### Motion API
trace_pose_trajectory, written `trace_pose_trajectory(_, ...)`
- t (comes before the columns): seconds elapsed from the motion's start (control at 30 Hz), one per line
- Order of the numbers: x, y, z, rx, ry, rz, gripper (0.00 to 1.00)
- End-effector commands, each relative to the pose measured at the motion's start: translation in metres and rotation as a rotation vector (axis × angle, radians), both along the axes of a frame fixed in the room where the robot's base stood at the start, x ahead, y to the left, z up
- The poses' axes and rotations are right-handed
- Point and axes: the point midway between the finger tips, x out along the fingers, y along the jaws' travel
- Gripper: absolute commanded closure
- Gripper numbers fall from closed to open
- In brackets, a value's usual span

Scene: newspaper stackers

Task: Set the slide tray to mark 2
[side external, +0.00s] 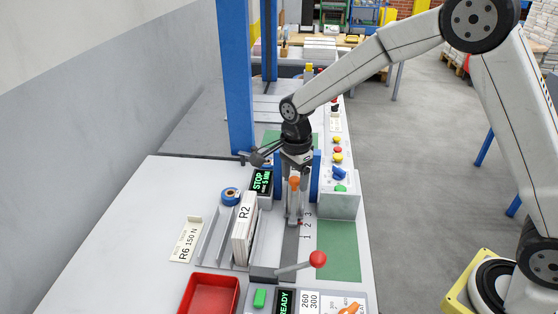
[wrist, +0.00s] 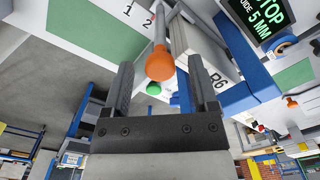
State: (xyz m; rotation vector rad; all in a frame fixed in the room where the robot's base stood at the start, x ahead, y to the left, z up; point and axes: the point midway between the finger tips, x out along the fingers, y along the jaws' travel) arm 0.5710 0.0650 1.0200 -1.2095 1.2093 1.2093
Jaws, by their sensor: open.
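The slide's orange knob (side external: 294,183) stands on a grey post beside the printed marks 1, 2 and 3 (side external: 308,228). The knob also shows in the wrist view (wrist: 160,65), with marks 1 and 2 (wrist: 152,15) above it. My gripper (side external: 297,190) is open, pointing down at the slide. In the wrist view its two fingers (wrist: 158,72) stand either side of the knob, with gaps visible. The grey track (side external: 290,245) runs toward the front. The slide tray itself is mostly hidden by my gripper, and I cannot tell which mark it is at.
A white R2 block (side external: 244,238) stands upright in a rack to the left. A STOP display (side external: 261,183) and blue tape roll (side external: 230,196) are behind it. A red-knobbed lever (side external: 317,259) and red bin (side external: 209,293) are in front. Blue posts flank my gripper.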

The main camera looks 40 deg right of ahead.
Motion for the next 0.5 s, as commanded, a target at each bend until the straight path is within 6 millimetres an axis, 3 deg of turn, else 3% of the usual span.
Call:
trace_pose_trajectory(0.27, 0.001, 0.0, 0.012, 0.0, -0.003, 0.0, 0.25)
trace_pose_trajectory(0.5, 0.001, 0.0, 0.041, 0.001, -0.004, 0.0, 0.25)
